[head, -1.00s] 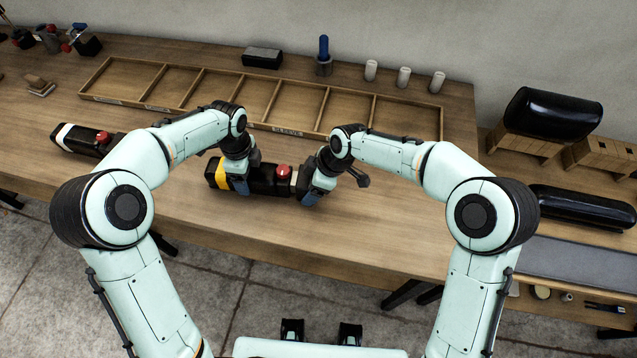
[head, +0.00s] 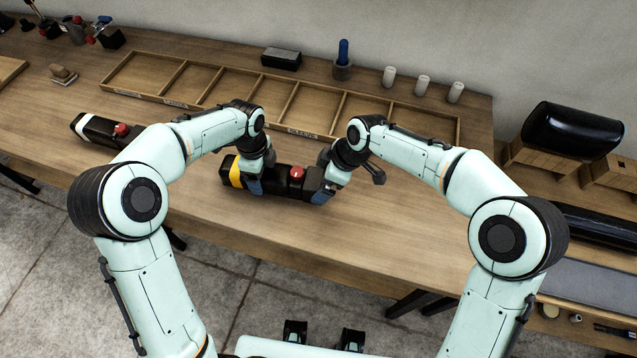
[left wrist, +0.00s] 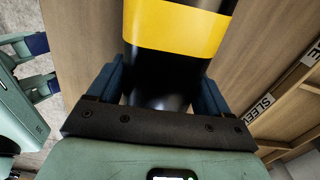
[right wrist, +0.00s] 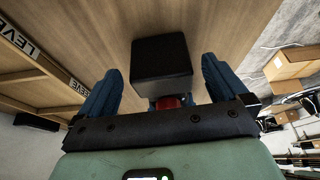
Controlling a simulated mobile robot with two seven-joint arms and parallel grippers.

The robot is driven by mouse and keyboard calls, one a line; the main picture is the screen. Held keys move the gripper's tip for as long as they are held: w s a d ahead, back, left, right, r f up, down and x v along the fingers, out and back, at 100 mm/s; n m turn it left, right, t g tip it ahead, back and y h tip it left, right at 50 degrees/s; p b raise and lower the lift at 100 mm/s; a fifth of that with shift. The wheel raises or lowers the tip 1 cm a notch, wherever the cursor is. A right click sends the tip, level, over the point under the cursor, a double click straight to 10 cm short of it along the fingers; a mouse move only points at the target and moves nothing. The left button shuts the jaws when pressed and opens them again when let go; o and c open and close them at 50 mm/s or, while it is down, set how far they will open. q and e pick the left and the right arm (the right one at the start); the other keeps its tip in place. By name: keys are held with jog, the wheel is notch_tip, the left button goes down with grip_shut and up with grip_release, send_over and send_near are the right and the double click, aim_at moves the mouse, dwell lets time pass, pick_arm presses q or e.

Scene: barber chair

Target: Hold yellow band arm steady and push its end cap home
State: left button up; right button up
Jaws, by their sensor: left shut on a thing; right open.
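The yellow band arm is a black padded bar (head: 270,180) with a yellow band (head: 236,174) near its left end and a red knob (head: 297,173) on top near its right end. It lies on the workbench. My left gripper (head: 256,186) is shut on the black part just beside the band; the left wrist view shows its fingers on both sides (left wrist: 158,85). My right gripper (head: 319,190) is open at the arm's right end. In the right wrist view a black block, seemingly the end cap (right wrist: 162,62), sits between the fingers with gaps on both sides. The cap's seam is hidden.
A divided wooden tray (head: 330,100) lies behind the arm. A second bar with a white band (head: 95,127) and red knob lies to the left. White cylinders (head: 422,85), a blue-handled tool (head: 343,55) and a dark box (head: 281,58) stand behind. The bench front is clear.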

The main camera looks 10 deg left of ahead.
jog(key=v, duration=0.7)
jog(key=shift+r, duration=0.25)
pick_arm(q)
jog(key=o, duration=1.5)
jog(key=shift+r, duration=0.1)
